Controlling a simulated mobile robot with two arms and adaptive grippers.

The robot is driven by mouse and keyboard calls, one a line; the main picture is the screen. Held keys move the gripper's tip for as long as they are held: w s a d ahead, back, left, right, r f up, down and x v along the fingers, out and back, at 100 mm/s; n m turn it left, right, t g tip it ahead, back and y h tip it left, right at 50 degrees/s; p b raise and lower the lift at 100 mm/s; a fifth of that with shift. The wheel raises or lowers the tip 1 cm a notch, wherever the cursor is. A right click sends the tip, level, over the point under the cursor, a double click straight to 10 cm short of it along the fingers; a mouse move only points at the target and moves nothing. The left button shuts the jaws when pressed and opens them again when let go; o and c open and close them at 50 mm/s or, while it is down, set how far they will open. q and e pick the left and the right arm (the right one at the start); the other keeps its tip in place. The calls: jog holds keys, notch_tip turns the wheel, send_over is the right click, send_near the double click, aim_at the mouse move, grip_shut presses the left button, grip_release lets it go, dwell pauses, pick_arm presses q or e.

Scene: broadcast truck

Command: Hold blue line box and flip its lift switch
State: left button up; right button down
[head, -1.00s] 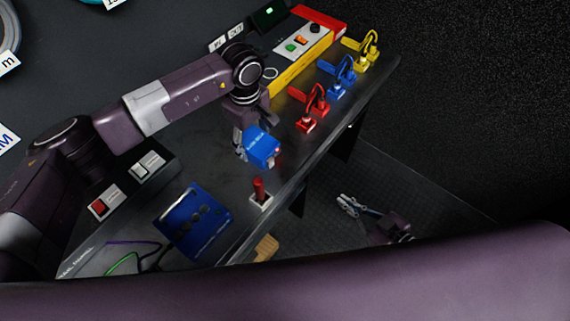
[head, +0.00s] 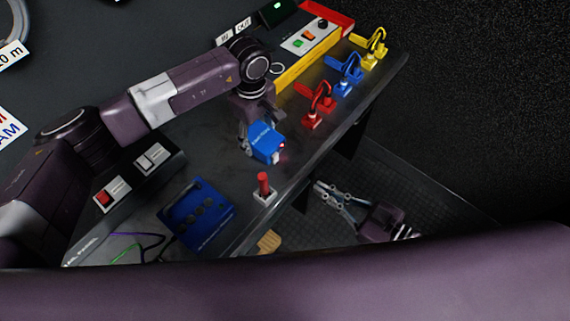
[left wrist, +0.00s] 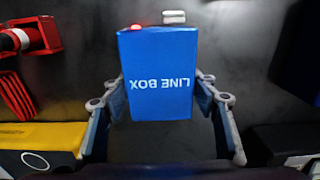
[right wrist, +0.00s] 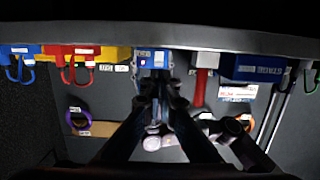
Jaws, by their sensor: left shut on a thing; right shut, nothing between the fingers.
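The blue line box (head: 266,141) is held above the bench by my left gripper (head: 254,133), which is shut on it. In the left wrist view the box (left wrist: 158,75) sits between the fingers, its label upside down. A red light and a small pale switch (left wrist: 174,17) are at its far end. My right gripper (head: 326,190) is shut and empty, beyond the bench's front edge and apart from the box. In the right wrist view its fingers (right wrist: 160,88) point toward the box (right wrist: 152,59), partly covering what lies behind them.
A red-handled lever (head: 264,186) and a blue panel box (head: 196,215) are on the bench near the held box. Red (head: 318,104), blue (head: 347,74) and yellow (head: 373,47) connectors line the front edge (head: 345,130). A yellow-sided control panel (head: 305,52) is behind them.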

aim_at(276, 162)
jog(key=x, duration=1.2)
jog(key=shift+w, duration=0.1)
jog(key=shift+w+a+f+t+y, duration=0.3)
jog(key=shift+a+f+t+y, duration=0.05)
jog(key=shift+t+y, duration=0.15)
jog(key=shift+a+f, duration=0.1)
jog(key=shift+f, duration=0.1)
jog(key=shift+r, duration=0.1)
